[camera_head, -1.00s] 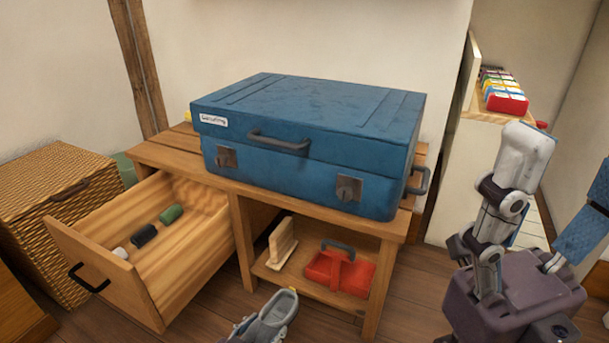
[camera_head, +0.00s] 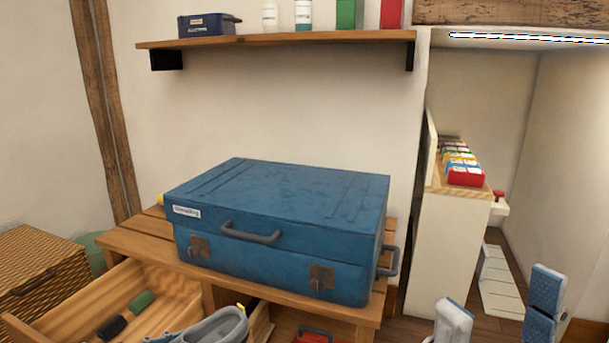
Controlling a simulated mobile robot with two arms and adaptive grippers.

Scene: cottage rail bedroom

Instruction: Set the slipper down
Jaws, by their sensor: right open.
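A grey, hollow, shoe-like thing (camera_head: 222,326), which looks like the slipper, shows at the bottom edge, in front of the desk and beside the open drawer. A small yellow spot is at its top; its lower part is cut off. A bit of blue and grey shows just left of it; I cannot tell whether this is my left gripper, or what holds the slipper. My right gripper (camera_head: 498,302) is open and empty at the bottom right, its two blue-padded fingertips wide apart and pointing up, well away from the slipper. Its palm is out of frame.
A blue suitcase (camera_head: 278,215) covers most of the wooden desk (camera_head: 140,246). The desk's drawer (camera_head: 60,318) stands open with small rolled items inside. A red item (camera_head: 318,337) is below the desktop. A wicker chest (camera_head: 35,265) is left; a wall shelf (camera_head: 280,41) is above.

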